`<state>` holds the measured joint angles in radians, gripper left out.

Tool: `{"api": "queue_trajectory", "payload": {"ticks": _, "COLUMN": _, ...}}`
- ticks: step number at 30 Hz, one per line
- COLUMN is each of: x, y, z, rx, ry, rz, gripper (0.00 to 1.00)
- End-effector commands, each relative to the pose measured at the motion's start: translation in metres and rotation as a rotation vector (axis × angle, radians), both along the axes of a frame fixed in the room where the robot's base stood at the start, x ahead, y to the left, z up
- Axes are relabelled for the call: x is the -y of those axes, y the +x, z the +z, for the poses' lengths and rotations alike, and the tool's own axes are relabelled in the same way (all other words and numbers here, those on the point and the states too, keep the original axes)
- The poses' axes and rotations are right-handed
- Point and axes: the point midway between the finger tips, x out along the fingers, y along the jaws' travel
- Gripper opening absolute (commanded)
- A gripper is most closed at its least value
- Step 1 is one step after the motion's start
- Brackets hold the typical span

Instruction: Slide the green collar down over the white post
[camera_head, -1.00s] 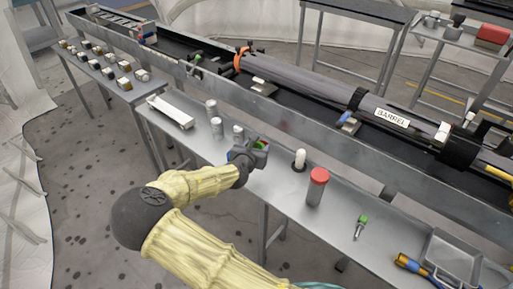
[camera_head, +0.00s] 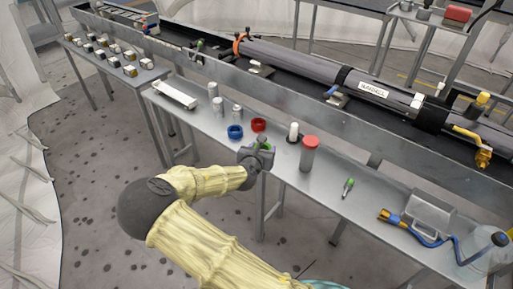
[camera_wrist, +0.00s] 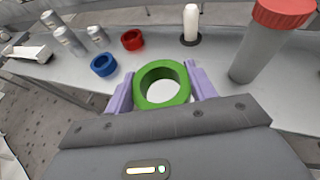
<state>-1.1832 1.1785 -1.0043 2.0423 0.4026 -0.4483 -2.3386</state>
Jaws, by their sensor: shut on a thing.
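My gripper (camera_wrist: 161,92) is shut on the green collar (camera_wrist: 150,99), a thick ring held between two purple fingers in the wrist view. In the head view my gripper (camera_head: 256,158) is at the table's near edge, with only a bit of the green collar (camera_head: 265,147) showing. The white post (camera_wrist: 191,22) stands upright on a dark round base beyond the collar and a little to the right. In the head view the white post (camera_head: 294,131) is to the right of my gripper. The collar is apart from the post.
A blue ring (camera_wrist: 104,65) and a red ring (camera_wrist: 132,39) lie on the table left of the post. A grey cylinder with a red cap (camera_head: 309,153) stands close right of the post. Several metal cylinders (camera_head: 217,106) stand at left. A long trough (camera_head: 340,129) runs behind.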

Motion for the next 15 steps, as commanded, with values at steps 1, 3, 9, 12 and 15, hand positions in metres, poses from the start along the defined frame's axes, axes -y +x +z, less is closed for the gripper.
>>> {"api": "queue_trajectory", "payload": {"ticks": 1, "x": 0.008, "y": -0.001, "z": -0.001, "rx": 0.001, "ry": -0.001, "rz": -0.006, "gripper": 0.3}}
{"api": "queue_trajectory", "payload": {"ticks": 3, "x": 0.018, "y": -0.003, "z": -0.004, "rx": 0.001, "ry": -0.003, "rz": -0.01, "gripper": 0.3}}
{"api": "queue_trajectory", "payload": {"ticks": 9, "x": 0.048, "y": -0.011, "z": -0.011, "rx": 0.003, "ry": -0.01, "rz": -0.016, "gripper": 0.3}}
{"api": "queue_trajectory", "payload": {"ticks": 12, "x": 0.065, "y": -0.017, "z": -0.015, "rx": 0.002, "ry": -0.012, "rz": -0.021, "gripper": 0.3}}
{"api": "queue_trajectory", "payload": {"ticks": 15, "x": 0.084, "y": -0.026, "z": -0.02, "rx": 0.001, "ry": -0.011, "rz": -0.024, "gripper": 0.3}}
